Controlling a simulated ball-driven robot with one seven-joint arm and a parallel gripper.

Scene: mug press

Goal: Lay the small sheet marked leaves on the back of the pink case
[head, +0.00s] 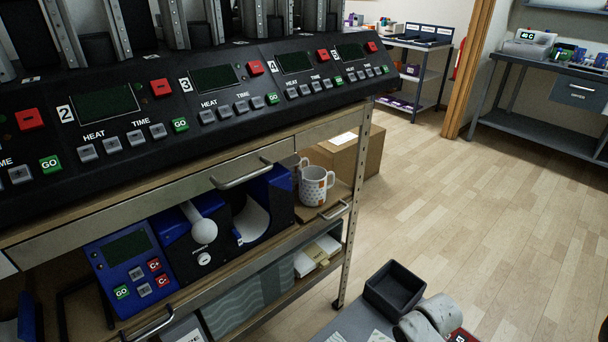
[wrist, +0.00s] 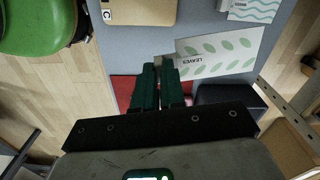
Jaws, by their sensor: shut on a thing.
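The small sheet marked LEAVES (wrist: 218,52) is white with rows of green leaf shapes. It shows in the wrist view just right of and beyond my fingertips, over the grey worktop. My gripper (wrist: 160,67) has green fingers that are close together, shut on the sheet near its left edge; the grip itself is mostly hidden by the fingers. I cannot make out the pink case for certain in either view; a small pale pink patch shows between the fingertips.
A grey worktop (wrist: 110,55) bears a red mat (wrist: 123,88), a tan board (wrist: 139,11) and patterned sheets (wrist: 252,9). A dark open tray (head: 394,288) stands there too. A green stool (wrist: 40,22) is beside it. The shelf rack with the press panel (head: 200,90) stands left; the floor right is clear.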

